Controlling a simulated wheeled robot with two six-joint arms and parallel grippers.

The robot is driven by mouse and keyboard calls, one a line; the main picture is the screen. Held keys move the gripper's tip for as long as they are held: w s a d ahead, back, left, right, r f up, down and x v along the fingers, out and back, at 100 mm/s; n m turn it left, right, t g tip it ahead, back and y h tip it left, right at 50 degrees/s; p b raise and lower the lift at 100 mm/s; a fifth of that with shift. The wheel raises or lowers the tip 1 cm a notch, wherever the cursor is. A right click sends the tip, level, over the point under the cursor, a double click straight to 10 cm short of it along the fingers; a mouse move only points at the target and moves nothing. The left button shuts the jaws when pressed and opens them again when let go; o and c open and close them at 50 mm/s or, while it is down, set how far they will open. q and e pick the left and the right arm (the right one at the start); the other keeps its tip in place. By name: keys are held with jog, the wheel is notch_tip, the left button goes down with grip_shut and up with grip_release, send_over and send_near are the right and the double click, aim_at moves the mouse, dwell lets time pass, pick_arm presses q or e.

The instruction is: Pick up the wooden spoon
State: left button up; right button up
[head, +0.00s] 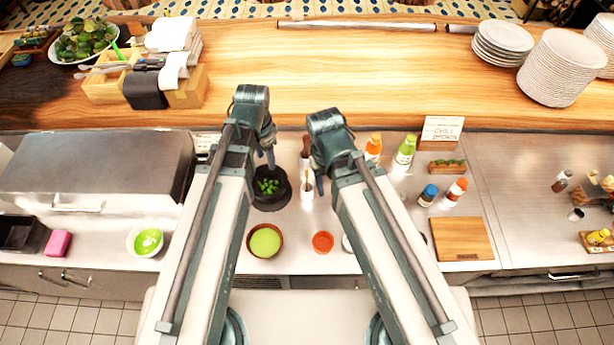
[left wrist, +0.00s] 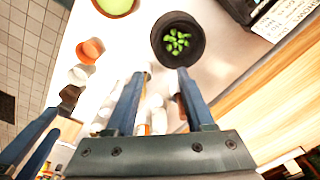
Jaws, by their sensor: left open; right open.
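I cannot make out a wooden spoon for certain in either view. My left gripper (head: 269,160) is open and empty above the dark bowl of green leaves (head: 268,188). In the left wrist view its two fingers (left wrist: 163,75) are spread apart, and the dark bowl (left wrist: 178,40) shows just beyond them. My right gripper (head: 316,180) is open near the white container (head: 307,190), close to the left one; its fingers and arm hide part of the counter behind them. Long-handled utensils (head: 103,69) lie across a wooden box at the back left, too small to identify.
A bowl of green sauce (head: 265,241) and an orange cup (head: 322,242) stand in front. Squeeze bottles (head: 405,150) and a cutting board (head: 462,239) are to the right. Stacked plates (head: 562,68) stand on the raised wooden ledge (head: 330,90). The steel counter right of the board is partly clear.

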aim_at(307, 169)
pick_arm(q)
jog(key=w+d+m, duration=0.4)
jog(key=d+m, duration=0.8)
jog(key=m, duration=0.5)
jog(key=shift+g, duration=0.3)
notch_tip(307, 169, down, 9)
jog(key=b, duration=0.9)
jog(key=shift+s+a+r, duration=0.1)
jog(key=f+b, duration=0.5)
jog(key=shift+a+f, duration=0.1)
jog(key=shift+a, duration=0.15)
grip_shut()
